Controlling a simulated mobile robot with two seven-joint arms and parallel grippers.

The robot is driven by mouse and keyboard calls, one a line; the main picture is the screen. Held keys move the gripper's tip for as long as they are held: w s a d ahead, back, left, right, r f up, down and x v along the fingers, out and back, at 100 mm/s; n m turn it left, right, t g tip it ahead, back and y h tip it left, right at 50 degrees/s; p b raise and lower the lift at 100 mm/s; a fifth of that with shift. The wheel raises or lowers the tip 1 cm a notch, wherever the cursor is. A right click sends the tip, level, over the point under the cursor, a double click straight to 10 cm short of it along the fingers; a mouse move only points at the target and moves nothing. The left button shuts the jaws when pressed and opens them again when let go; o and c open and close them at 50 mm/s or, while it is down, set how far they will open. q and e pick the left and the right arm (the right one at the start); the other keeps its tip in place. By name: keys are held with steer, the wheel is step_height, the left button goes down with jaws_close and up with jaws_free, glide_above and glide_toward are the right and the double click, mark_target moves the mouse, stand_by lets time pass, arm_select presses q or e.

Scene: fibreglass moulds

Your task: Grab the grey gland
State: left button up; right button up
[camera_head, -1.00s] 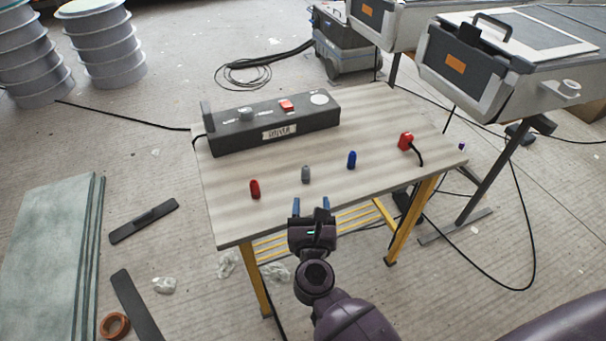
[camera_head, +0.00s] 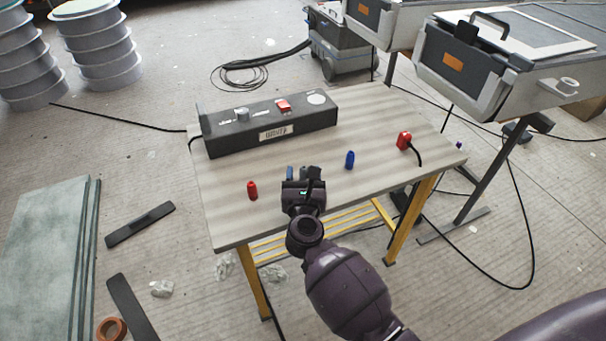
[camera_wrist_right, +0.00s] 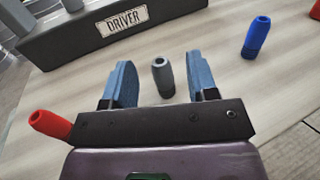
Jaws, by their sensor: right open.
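The grey gland (camera_wrist_right: 162,76) stands upright on the table (camera_head: 400,115), a small ribbed cylinder with a hole in its top. In the right wrist view it sits between the two blue fingers of my right gripper (camera_head: 302,173), with a gap on each side. The gripper is open and holds nothing. In the head view the gripper mostly hides the gland. A red gland (camera_head: 252,190) stands to the left and a blue gland (camera_head: 350,160) to the right; both also show in the right wrist view. My left gripper is out of view.
A dark box (camera_head: 225,137) labelled "DRIVER" lies along the back of the table. A red part with a black cable (camera_head: 404,141) is at the right. Grey machines (camera_head: 470,70) stand beyond the table's right side. The tabletop around the glands is mostly clear.

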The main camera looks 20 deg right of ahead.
steer(key=shift+w+d, duration=0.25)
steer(key=shift+w, duration=0.35)
steer(key=shift+c, duration=0.3)
jaws_close()
steer(key=shift+r, duration=0.15)
